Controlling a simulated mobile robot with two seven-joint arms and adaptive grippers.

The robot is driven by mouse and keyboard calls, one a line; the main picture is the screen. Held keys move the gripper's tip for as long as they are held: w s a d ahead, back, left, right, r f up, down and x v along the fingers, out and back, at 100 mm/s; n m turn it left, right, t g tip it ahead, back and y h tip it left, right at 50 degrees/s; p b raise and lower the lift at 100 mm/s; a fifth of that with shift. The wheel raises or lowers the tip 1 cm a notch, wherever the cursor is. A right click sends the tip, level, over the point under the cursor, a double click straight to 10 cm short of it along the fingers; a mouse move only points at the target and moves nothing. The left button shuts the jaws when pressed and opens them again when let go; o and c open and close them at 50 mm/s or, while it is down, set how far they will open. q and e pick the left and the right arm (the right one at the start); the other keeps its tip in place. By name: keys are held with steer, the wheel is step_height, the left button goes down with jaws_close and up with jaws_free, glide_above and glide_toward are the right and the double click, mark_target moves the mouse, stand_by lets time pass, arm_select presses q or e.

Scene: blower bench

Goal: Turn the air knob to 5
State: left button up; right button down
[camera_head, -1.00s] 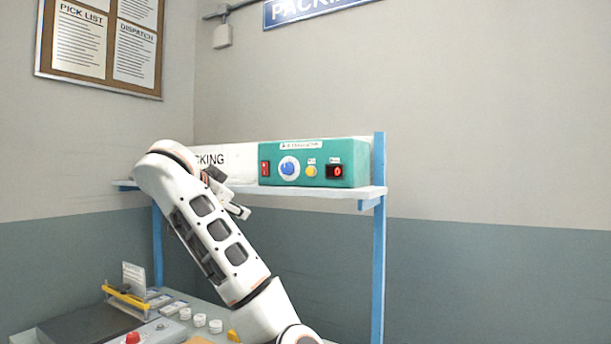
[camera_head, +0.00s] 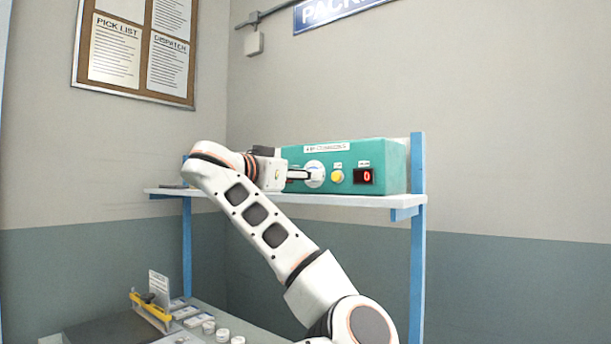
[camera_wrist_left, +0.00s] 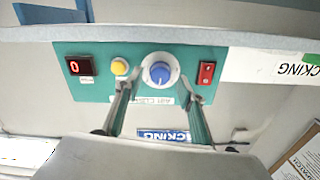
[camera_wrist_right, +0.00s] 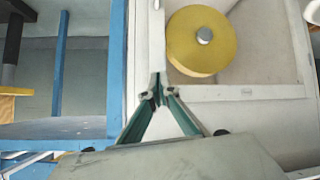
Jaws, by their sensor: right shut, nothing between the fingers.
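The blower (camera_head: 345,152) is a green box on the shelf, with a white round dial and a blue air knob. The air knob (camera_wrist_left: 160,72) shows upside down in the left wrist view; in the head view the gripper hides it. My left gripper (camera_wrist_left: 157,88) is open in front of the panel. Its fingertips straddle the knob's dial, with no clear contact visible. The red digital display (camera_head: 366,176) reads 0. My right gripper (camera_wrist_right: 158,88) is shut and empty, away from the blower and outside the head view.
A yellow button (camera_head: 337,176) sits between dial and display. A red switch (camera_wrist_left: 206,73) is on the knob's other side. The white shelf (camera_head: 350,199) has blue posts. In the right wrist view a yellow roll (camera_wrist_right: 195,45) lies close beyond the right fingertips.

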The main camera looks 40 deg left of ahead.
arm_select(q)
steer(key=shift+w, duration=0.6)
steer(key=c, duration=1.1)
arm_select(e)
steer(key=shift+w+r, duration=0.1)
steer(key=shift+w, duration=0.2)
arm_select(q)
steer(key=shift+m, duration=0.3)
arm_select(e)
steer(key=shift+s, duration=0.1)
arm_select(q)
steer(key=shift+f+m+b, duration=0.2)
steer(key=shift+m+b, duration=0.5)
steer(key=shift+m, duration=8.9)
arm_select(e)
steer(key=shift+d+f, duration=0.2)
steer(key=shift+f, duration=0.35)
